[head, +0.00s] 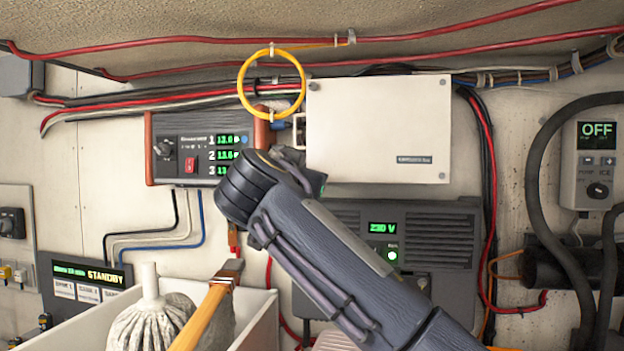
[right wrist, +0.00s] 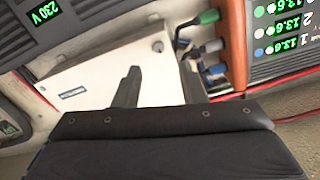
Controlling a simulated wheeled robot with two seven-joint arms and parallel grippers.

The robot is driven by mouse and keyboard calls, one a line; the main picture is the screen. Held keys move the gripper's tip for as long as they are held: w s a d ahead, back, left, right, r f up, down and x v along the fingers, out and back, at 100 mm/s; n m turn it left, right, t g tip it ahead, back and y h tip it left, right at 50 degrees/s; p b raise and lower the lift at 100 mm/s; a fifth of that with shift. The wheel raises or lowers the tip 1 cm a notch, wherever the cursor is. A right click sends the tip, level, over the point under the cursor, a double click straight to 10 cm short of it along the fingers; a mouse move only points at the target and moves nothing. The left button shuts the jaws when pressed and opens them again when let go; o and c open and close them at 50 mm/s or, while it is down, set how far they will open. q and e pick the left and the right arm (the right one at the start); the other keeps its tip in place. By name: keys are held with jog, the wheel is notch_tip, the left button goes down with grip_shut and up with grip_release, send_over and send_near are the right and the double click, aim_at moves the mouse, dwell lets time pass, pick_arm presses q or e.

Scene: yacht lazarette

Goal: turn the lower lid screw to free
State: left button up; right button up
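The white box (head: 378,128) is mounted on the wall, its lid closed. One lid screw (head: 441,176) shows at the lower right corner, and another (head: 314,86) at the upper left. My right gripper (head: 300,178) is by the box's lower left corner, which it hides; its fingers are mostly hidden in the head view. In the right wrist view the gripper (right wrist: 160,88) is open and empty, with the white box (right wrist: 95,72) beyond its fingers. A small dark spot on the box there may be a screw. My left gripper is out of view.
A charger panel (head: 190,147) and a yellow ring (head: 271,85) are left of the box. A 230 V unit (head: 440,235) sits just below it. Cables run above and right of the box. An open bin (head: 262,318) with a mop head (head: 150,322) is at lower left.

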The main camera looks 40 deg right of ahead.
jog(key=p+x, duration=0.2)
jog(key=x, duration=0.5)
jog(key=shift+d, duration=0.25)
jog(key=shift+c, duration=0.4)
grip_shut()
